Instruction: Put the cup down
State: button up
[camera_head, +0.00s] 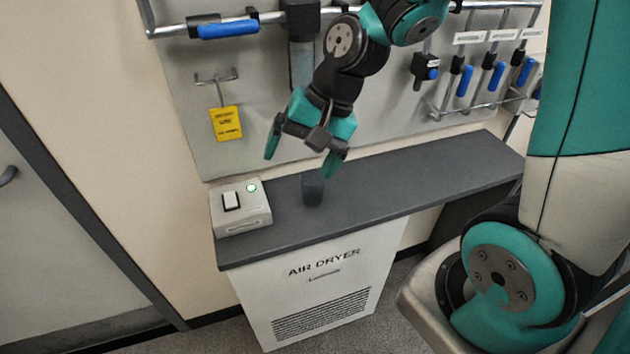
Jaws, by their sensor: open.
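The dark grey cup (313,190) stands upright on the dark counter top (400,181), just right of a pale box. My gripper (305,163) is above the cup, its two teal fingers spread wide apart. The fingers hold nothing, and a gap shows between them and the cup. The cup's dark colour is close to that of the counter, so its rim is hard to make out.
A pale switch box (240,207) with a green-ringed light sits at the counter's left end. Below is a white air dryer cabinet (318,285). Behind is a wall panel with blue-handled valves (228,29) and a yellow tag (226,124). The counter right of the cup is clear.

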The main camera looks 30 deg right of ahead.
jog(key=s+a+r+n, duration=0.3)
jog(key=s+n, duration=0.3)
jog(key=s+a+r+n+g, duration=0.1)
jog(key=s+a+r+n, duration=0.1)
jog(key=s+r+n, duration=0.2)
jog(key=s+n, duration=0.3)
jog(key=shift+s+a+r+h, duration=0.15)
jog(key=shift+a+r+h, duration=0.1)
jog(key=shift+a+h, duration=0.15)
dwell(0.3)
